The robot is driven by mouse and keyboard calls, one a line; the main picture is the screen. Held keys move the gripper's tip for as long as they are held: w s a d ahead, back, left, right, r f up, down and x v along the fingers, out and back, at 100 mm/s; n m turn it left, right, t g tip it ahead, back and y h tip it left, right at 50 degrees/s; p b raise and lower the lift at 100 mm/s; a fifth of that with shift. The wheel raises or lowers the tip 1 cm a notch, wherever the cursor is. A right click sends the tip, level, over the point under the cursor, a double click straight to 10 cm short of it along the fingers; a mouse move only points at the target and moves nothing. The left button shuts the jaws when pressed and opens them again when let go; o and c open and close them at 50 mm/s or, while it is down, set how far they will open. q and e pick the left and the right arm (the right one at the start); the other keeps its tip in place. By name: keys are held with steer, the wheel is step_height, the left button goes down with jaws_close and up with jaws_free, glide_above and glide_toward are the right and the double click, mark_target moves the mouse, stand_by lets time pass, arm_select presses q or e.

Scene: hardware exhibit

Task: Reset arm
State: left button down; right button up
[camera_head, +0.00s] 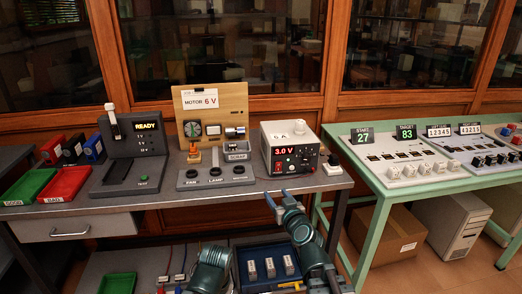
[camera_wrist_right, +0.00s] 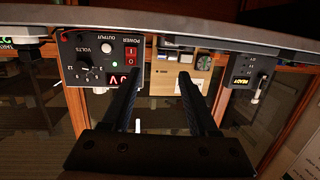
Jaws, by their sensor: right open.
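My right gripper (camera_head: 278,194) is near the front edge of the grey bench, in front of the power supply (camera_head: 291,148). Its two fingers are apart with nothing between them. In the right wrist view, which is upside down, the open gripper (camera_wrist_right: 161,71) points toward the bench, with the power supply (camera_wrist_right: 103,60) to the left of the fingers. The supply's red display reads 3.0 V in the head view. My left gripper does not show; teal arm links show at the bottom of the head view.
The grey bench (camera_head: 300,184) also holds a motor panel (camera_head: 213,125), a READY tester (camera_head: 135,150), and red (camera_head: 64,184) and green (camera_head: 27,187) trays. A green table (camera_head: 385,203) with counter displays stands right. A blue tray (camera_head: 243,272) with small blocks lies below.

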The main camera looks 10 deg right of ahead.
steer(key=s+a+n+g+y+p, duration=0.2)
steer(key=s+a+n+g+p, duration=0.2)
steer(key=s+a+g+p, duration=0.85)
arm_select(q)
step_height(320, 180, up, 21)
steer(key=p, duration=0.6)
steer(key=shift+p, duration=0.4)
arm_select(e)
steer(key=s+d+r+m+g+h, duration=0.1)
steer(key=s+g+h, duration=0.1)
steer(key=s, duration=0.4)
steer(key=s+d+r+m+g+h, duration=0.1)
steer(key=s+d+g+h, duration=0.1)
steer(key=s+h, duration=0.2)
steer(key=shift+s+d+r, duration=0.3)
steer(key=shift+s, duration=0.8)
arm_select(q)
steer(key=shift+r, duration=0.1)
